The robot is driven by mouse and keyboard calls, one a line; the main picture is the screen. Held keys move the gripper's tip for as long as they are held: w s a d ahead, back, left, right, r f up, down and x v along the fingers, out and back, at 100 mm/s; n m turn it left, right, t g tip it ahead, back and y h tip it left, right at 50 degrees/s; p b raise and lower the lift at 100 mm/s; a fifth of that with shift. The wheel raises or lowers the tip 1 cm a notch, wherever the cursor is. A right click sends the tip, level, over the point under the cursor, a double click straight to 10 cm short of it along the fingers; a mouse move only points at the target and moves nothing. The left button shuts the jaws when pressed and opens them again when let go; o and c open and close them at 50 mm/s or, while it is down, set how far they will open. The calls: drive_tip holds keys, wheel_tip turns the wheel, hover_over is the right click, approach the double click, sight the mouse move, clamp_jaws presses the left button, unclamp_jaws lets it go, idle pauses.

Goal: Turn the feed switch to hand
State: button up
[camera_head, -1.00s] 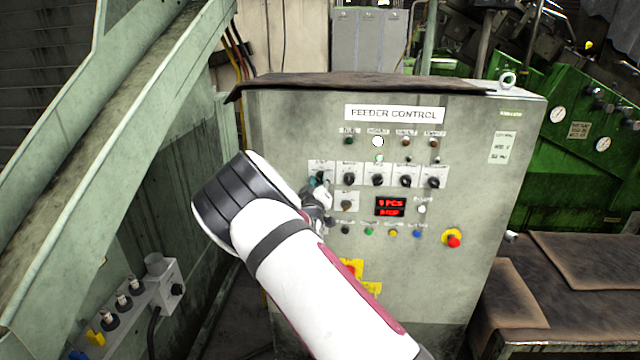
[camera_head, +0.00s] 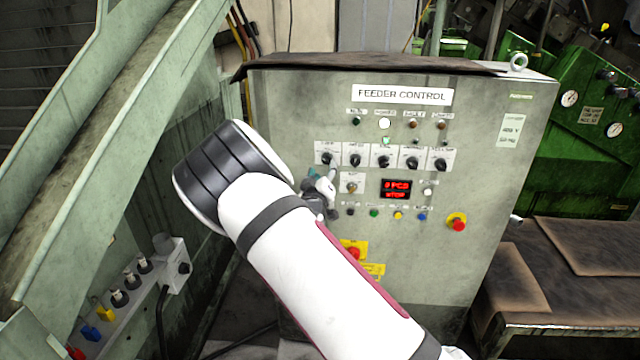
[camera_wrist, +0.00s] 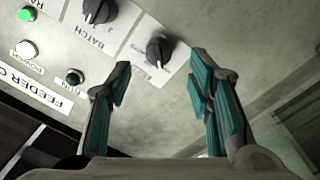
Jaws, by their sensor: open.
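The grey feeder control panel (camera_head: 460,200) carries a row of black rotary switches on white labels. The leftmost switch (camera_head: 326,158) shows uncovered in the head view; its small label is too blurred to read, so I cannot confirm it is the feed switch. In the wrist view this end switch (camera_wrist: 158,50) lies just beyond and between my fingertips, beside the BATCH switch (camera_wrist: 97,10). My gripper (camera_wrist: 160,63) is open and empty, with teal-padded fingers apart. In the head view my gripper (camera_head: 322,186) appears just below the leftmost switch. Contact with it is not visible.
A display (camera_head: 396,189), small buttons and a red emergency stop (camera_head: 457,222) sit lower on the panel. A yellow-backed red knob (camera_head: 354,252) is partly behind my arm. A sloping green conveyor frame (camera_head: 110,140) stands left; a bench (camera_head: 570,250) stands right.

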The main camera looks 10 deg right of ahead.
drive_tip(key=v, duration=0.7)
drive_tip(key=s+d+r+m+g+y, duration=0.15)
drive_tip(key=s+r+g+y, duration=0.25)
drive_tip(key=s+r, duration=0.45)
drive_tip(key=s+r+m+g+y, duration=0.3)
drive_tip(key=s+r+g+y, duration=0.15)
drive_tip(key=s, duration=0.65)
drive_tip(key=s+d+r+g+h, duration=0.1)
drive_tip(key=s+r, duration=0.1)
drive_tip(key=s, duration=1)
drive_tip(key=s+d+r+n+g+h, duration=0.1)
drive_tip(key=s+d+g, duration=0.1)
drive_tip(key=s, duration=1)
drive_tip(key=shift+s+r, duration=0.4)
